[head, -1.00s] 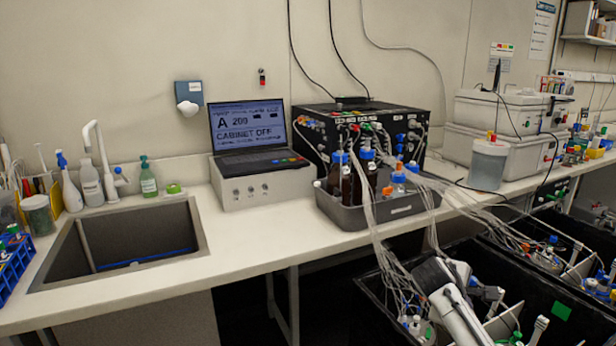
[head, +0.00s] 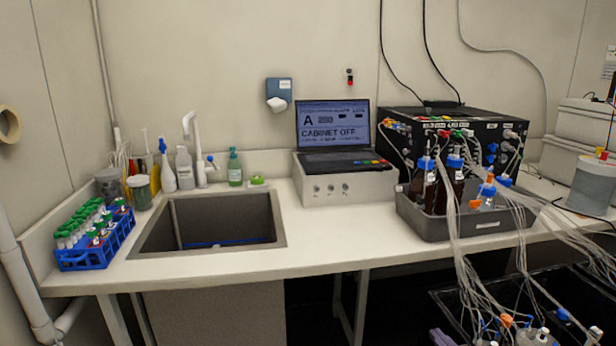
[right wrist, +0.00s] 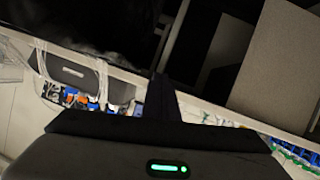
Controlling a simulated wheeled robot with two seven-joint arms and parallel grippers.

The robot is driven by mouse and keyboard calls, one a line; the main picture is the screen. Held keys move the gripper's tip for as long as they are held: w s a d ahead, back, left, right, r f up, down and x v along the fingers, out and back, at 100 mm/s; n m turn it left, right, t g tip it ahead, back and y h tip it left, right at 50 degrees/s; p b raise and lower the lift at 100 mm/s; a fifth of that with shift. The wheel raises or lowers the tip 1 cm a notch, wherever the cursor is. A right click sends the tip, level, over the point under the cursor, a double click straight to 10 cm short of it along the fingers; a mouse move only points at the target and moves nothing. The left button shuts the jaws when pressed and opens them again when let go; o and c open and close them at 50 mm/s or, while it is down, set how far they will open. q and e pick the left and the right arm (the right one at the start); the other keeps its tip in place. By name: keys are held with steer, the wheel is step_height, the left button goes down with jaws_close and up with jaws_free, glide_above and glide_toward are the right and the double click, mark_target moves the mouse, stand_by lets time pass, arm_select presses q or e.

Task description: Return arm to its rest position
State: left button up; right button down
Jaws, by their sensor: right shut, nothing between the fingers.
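My right gripper (right wrist: 158,95) shows in the right wrist view as a dark body with a green light and narrow dark fingers closed together. Nothing is held between them. Its fingers point toward the bench front, with the grey bottle tray (right wrist: 118,90) to the left and the sink cabinet (right wrist: 262,65) to the upper right. In the head view my right arm is not clearly seen; a small purple-grey piece at the bottom edge cannot be made out. My left gripper is in neither view.
The bench holds a blue tube rack (head: 85,258), a sink (head: 215,215), a laptop (head: 333,130), a black control box (head: 460,135) and a bottle tray (head: 480,225). Loose tubes hang from it into a black bin (head: 465,300) at lower right.

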steer(key=s+a+f+g, duration=0.1)
steer(key=s+a+f, duration=0.3)
steer(key=s, duration=0.7)
steer(key=s+a+f+g+y, duration=0.1)
steer(key=s+a+f+g, duration=0.1)
steer(key=s+a+f, duration=0.2)
steer(key=s+a+f+g+y, duration=0.1)
steer(key=s+a+f, duration=0.3)
steer(key=s, duration=1.4)
step_height(320, 180, down, 4)
steer(key=shift+s+a+f+m+g, duration=0.25)
steer(key=shift+m+g, duration=0.15)
steer(key=shift+g, duration=0.3)
steer(key=shift+w+d, duration=0.1)
